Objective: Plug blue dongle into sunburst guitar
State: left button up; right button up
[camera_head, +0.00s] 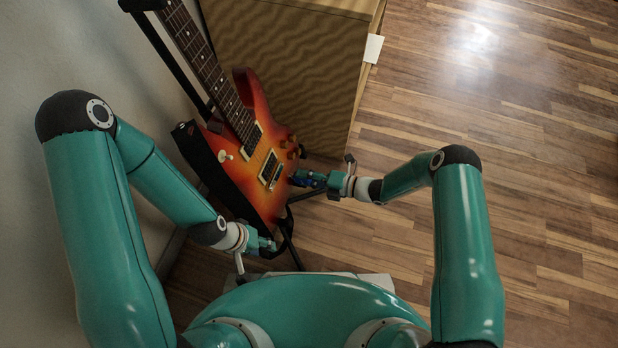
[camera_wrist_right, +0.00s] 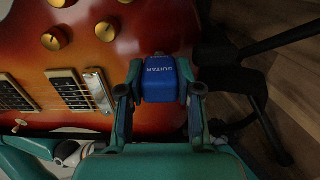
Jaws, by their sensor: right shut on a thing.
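The sunburst guitar (camera_head: 262,160) leans on its stand, its body orange to dark red, with knobs and pickups facing me. In the right wrist view the guitar (camera_wrist_right: 120,40) fills the upper left. My right gripper (camera_head: 308,180) is at the guitar's lower right edge. It is shut on the blue dongle (camera_wrist_right: 160,82), which is marked "GUITAR", and the dongle's far end is against or very near the guitar's edge. I cannot tell whether it is in the jack. My left gripper (camera_head: 268,245) is by the guitar's bottom end; its finger state is unclear.
The black guitar stand (camera_wrist_right: 232,62) has legs on the wood floor below and right of the guitar. A wooden cabinet (camera_head: 290,60) stands behind the guitar. A pale wall is at the left. The wood floor (camera_head: 480,130) at the right is clear.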

jog(key=shift+w+a+f, duration=0.1)
jog(key=shift+a, duration=0.2)
jog(key=o, duration=1.2)
jog(key=shift+d, duration=0.15)
